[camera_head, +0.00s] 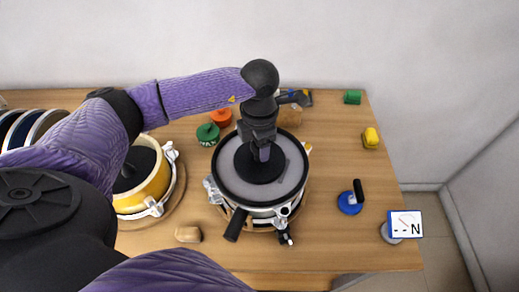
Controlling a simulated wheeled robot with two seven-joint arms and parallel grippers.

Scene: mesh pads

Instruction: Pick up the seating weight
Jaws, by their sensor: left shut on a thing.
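The seating weight (247,172) looks like a dark round disc, over the middle of the grey mesh pad in the round, black-rimmed pan (228,191). My left gripper (263,152) reaches down from above and is shut on the weight's upper part, which the fingers mostly hide. I cannot tell whether the disc touches the mesh or is just above it. My right gripper is not in view.
A yellow-rimmed pot (155,186) with a dark disc inside stands to the left, partly behind my arm. Green (208,134) and orange (221,117) knobbed pieces lie behind the pan. A blue-based stamp-like tool (350,203) and a gauge card (405,224) stand to the right.

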